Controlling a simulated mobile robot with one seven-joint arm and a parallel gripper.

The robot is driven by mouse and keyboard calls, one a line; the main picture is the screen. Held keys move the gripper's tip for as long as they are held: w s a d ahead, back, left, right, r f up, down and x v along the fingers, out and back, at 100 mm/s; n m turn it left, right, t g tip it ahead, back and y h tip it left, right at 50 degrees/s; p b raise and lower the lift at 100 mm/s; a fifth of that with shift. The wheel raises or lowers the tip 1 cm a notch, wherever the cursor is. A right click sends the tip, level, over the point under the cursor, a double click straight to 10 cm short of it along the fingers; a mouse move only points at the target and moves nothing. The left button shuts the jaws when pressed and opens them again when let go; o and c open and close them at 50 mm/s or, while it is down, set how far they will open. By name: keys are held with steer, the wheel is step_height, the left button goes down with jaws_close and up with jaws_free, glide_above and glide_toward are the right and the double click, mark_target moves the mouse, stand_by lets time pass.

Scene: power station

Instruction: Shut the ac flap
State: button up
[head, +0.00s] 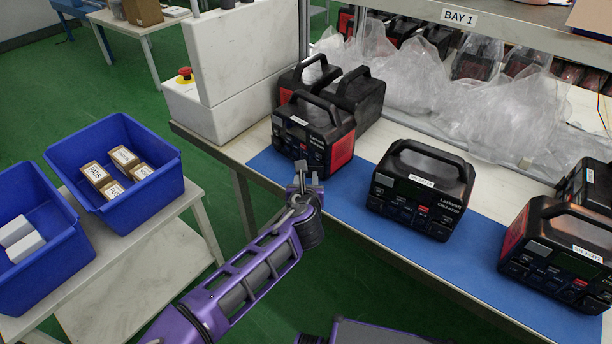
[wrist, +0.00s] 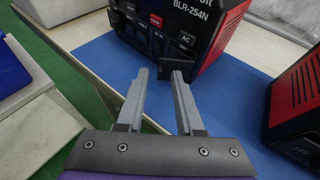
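The power station labelled BLR-254N (wrist: 192,18) stands on the blue mat at the left end of the bench; it is the black and red unit (head: 314,137) in the head view. In the wrist view its AC label sits at the right of the front face. Below that label a dark flap (wrist: 180,66) stands out from the face, swung open. My gripper (wrist: 159,75) is open and empty, with its tips just in front of the flap; the right fingertip overlaps it in view, and I cannot tell whether they touch. In the head view my gripper (head: 304,186) is at the mat's front edge.
Another power station (head: 420,188) stands to the right on the blue mat (head: 365,222), with more at the far right. Clear plastic bags (head: 400,75) lie behind. Blue bins (head: 150,203) with small boxes stand on a cart at the left.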

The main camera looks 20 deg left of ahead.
jaws_close()
stand_by(1.4)
